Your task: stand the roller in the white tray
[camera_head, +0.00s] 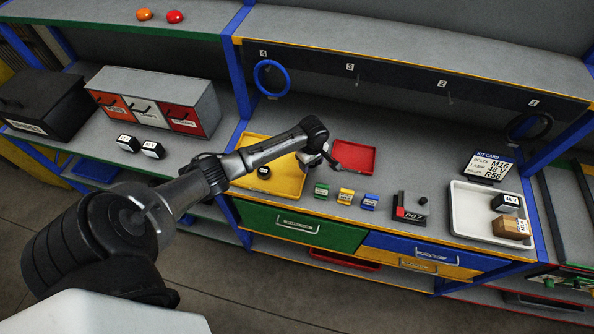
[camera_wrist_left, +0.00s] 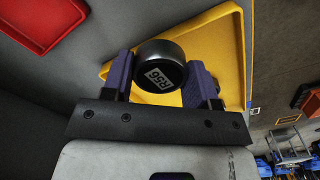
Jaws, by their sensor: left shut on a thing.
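The roller (camera_wrist_left: 160,66) is a short dark cylinder with a white label reading R56. In the left wrist view it sits between the purple fingers of my left gripper (camera_wrist_left: 163,82), which is shut on it. In the head view my left gripper (camera_head: 325,159) is small and dark, between the yellow and red trays, and the roller cannot be made out clearly there. The white tray (camera_head: 470,226) is at the right of the bench, well away from the gripper. It holds a black 48 V block (camera_head: 506,203) and a tan box (camera_head: 512,228). My right gripper is not in view.
The yellow tray (camera_head: 290,188) holds a small dark labelled piece (camera_head: 264,171). The red tray (camera_head: 356,157) lies behind.

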